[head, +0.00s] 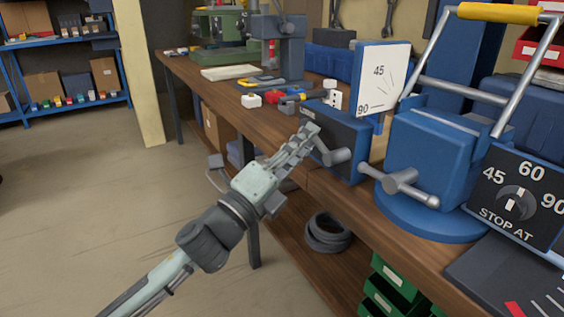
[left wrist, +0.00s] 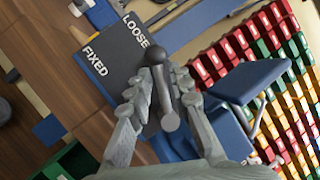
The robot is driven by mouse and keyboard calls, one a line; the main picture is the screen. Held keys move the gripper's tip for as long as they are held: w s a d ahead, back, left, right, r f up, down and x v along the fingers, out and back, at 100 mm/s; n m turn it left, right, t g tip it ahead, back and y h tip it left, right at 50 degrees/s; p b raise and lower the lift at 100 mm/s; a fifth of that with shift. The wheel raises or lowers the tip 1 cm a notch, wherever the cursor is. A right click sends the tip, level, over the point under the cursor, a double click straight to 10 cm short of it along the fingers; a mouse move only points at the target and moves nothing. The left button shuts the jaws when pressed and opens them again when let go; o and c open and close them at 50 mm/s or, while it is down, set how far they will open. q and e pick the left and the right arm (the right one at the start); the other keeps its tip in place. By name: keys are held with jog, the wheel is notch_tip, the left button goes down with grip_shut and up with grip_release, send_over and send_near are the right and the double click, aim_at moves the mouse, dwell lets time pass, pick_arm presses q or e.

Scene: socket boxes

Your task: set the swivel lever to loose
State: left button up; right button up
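The swivel lever is a grey lever (head: 335,156) on the front of a dark blue block (head: 352,140) at the bench edge. In the left wrist view the lever (left wrist: 160,92) lies over a dark plate (left wrist: 105,75) lettered LOOSE and FIXED. Its ball-shaped part is beside the word LOOSE, with FIXED farther left. My left gripper (head: 308,136) reaches the lever from the lower left. In the left wrist view its fingers (left wrist: 161,85) are drawn close on both sides of the lever and seem to touch it. My right gripper is out of view.
A blue vise (head: 430,150) with a T-handle stands close on the right, beside a STOP AT dial (head: 515,202). A white angle board (head: 380,75) stands behind the lever. Small coloured parts (head: 290,97) lie on the bench. The floor at left is clear.

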pick_arm(q)
jog(key=v, duration=0.9)
jog(key=shift+s+a, duration=0.25)
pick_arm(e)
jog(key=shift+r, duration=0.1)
pick_arm(q)
jog(key=shift+f, duration=0.1)
